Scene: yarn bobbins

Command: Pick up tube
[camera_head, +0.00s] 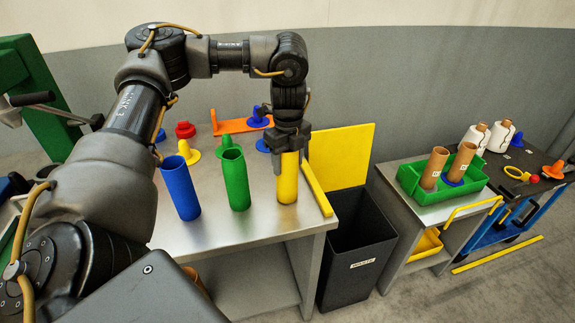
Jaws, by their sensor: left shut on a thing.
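Three upright tubes stand in a row on the grey metal table (230,228): a blue tube (181,190), a green tube (236,182) and a yellow tube (288,182). My left gripper (289,152) points down over the yellow tube and is shut on its top end. The yellow tube is upright, and its lower end is at or close to the tabletop; I cannot tell whether it touches. The blue and green tubes are apart from the gripper. My right gripper does not show.
Behind the tubes are a yellow cone (189,153), a red piece (185,130) and an orange holder (232,126). A black waste bin (352,255) stands right of the table. Further right, a green tray (412,182) holds brown tubes (434,168), and white bobbins (500,137) stand beyond.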

